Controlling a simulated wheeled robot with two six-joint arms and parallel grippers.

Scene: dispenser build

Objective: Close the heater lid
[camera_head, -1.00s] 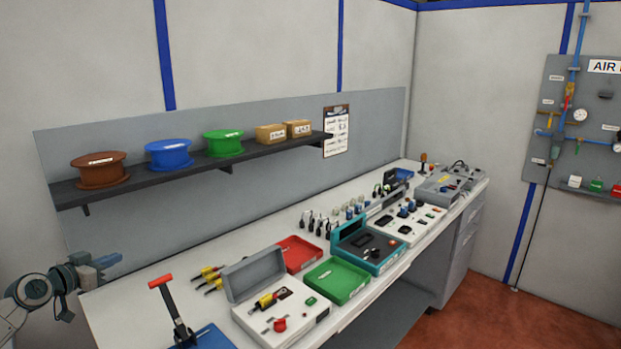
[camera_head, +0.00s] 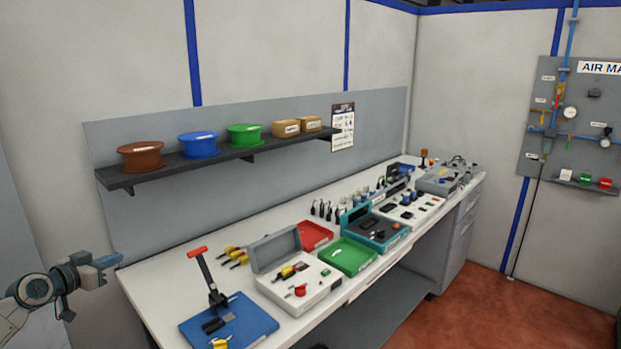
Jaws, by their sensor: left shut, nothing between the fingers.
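The heater is most likely the light grey box (camera_head: 306,290) on the near part of the bench, with its grey lid (camera_head: 275,249) standing open at its back left. A yellow-handled tool (camera_head: 291,271) and a red knob (camera_head: 299,290) show on its top. My left gripper (camera_head: 112,260) is at the left edge of the bench, well apart from the box and lid. It is small in the view and looks shut and empty. My right gripper is not in view.
A blue base with a red-handled lever press (camera_head: 203,266) stands between my left gripper and the box. Red (camera_head: 316,235) and green (camera_head: 348,257) trays and a teal case (camera_head: 379,232) lie beyond the box. A shelf (camera_head: 218,158) with spools hangs above.

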